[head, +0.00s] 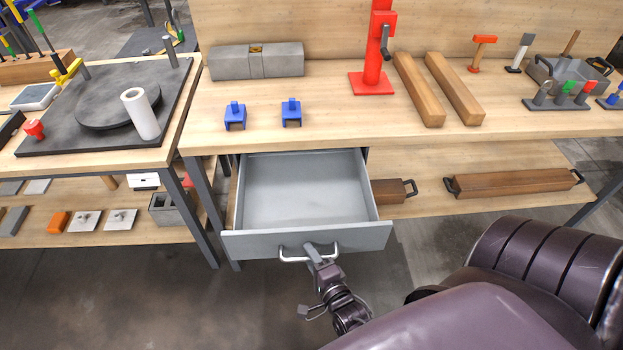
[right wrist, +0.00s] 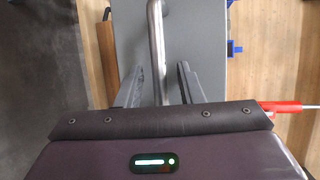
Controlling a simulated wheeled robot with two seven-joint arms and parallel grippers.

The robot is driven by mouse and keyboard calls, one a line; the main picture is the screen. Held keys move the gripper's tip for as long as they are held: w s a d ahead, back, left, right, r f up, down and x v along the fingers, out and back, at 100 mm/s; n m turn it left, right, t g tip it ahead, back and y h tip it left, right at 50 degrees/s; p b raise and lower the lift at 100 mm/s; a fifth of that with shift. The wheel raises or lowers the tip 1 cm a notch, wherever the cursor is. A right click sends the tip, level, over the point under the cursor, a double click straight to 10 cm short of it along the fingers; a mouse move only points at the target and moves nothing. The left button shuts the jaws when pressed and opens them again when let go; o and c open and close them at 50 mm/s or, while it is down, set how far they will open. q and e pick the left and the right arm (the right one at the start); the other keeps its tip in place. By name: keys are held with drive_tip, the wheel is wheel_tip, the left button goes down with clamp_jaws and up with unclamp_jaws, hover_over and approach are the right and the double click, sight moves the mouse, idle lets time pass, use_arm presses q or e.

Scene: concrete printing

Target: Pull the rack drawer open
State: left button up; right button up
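The rack drawer (head: 305,190) is a grey metal tray under the middle table. It is pulled well out, and its empty inside shows. Its front panel (head: 365,238) has a pale bar handle (head: 290,258); the handle also shows in the right wrist view (right wrist: 156,40). My right gripper (head: 314,252) is at the handle, below the front panel. In the right wrist view its two fingers (right wrist: 160,75) stand apart on either side of the bar, with a gap visible on the right. I cannot tell whether the left finger touches it. My left gripper is out of view.
The wooden tabletop (head: 340,115) above the drawer holds blue brackets (head: 291,112), a red stand (head: 372,84) and wooden beams (head: 455,88). A lower shelf (head: 500,203) lies right of the drawer. A table leg (head: 190,215) stands left of it. Floor in front is clear.

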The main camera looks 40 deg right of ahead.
drive_tip(key=shift+s, duration=0.1)
drive_tip(key=v, duration=0.7)
drive_tip(key=shift+s+b, duration=0.3)
drive_tip(key=shift+b, duration=0.05)
